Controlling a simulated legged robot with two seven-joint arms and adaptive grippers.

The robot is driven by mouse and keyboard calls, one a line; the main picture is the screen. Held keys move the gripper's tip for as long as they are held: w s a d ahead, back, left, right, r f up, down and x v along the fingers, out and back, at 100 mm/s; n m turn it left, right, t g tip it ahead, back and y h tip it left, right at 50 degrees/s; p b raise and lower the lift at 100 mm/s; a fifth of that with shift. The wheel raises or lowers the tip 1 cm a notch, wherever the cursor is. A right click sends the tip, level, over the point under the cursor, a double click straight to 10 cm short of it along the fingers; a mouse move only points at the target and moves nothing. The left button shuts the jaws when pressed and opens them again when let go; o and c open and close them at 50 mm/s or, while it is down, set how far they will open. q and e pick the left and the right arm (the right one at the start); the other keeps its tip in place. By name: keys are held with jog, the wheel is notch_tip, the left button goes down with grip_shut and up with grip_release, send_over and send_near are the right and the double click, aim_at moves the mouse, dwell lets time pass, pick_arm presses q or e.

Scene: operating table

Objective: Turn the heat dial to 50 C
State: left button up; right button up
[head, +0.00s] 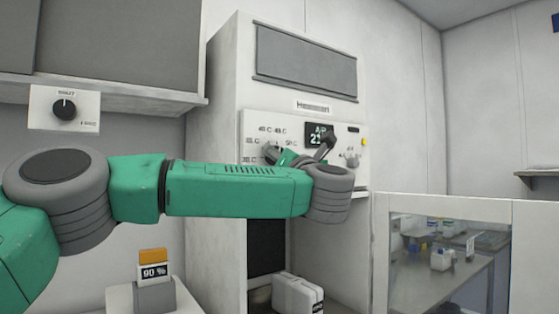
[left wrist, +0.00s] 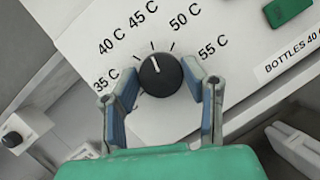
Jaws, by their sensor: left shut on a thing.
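The 50 C mark (left wrist: 185,17) is up and right of the knob. My left gripper (left wrist: 160,90) is shut on the dial, one finger on each side. In the head view the dial (head: 272,153) and gripper (head: 283,157) are small and partly hidden by my green arm. My right gripper is not in view.
Another black knob (head: 65,109) is on a white plate at left.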

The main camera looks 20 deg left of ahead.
pick_arm(q)
jog(key=shift+r+m+g+h+p, duration=0.15)
jog(key=shift+m+h+p, duration=0.7)
jog(key=shift+m, duration=0.9)
jog(key=shift+r+m+g+h+p, duration=0.1)
jog(key=shift+m+h+p, duration=0.3)
jog(key=shift+m+p, duration=1.1)
jog(key=shift+r+m+g+h+p, duration=0.15)
jog(key=shift+m+h+p, duration=0.6)
jog(key=shift+m, duration=1.2)
jog(key=shift+f, duration=0.15)
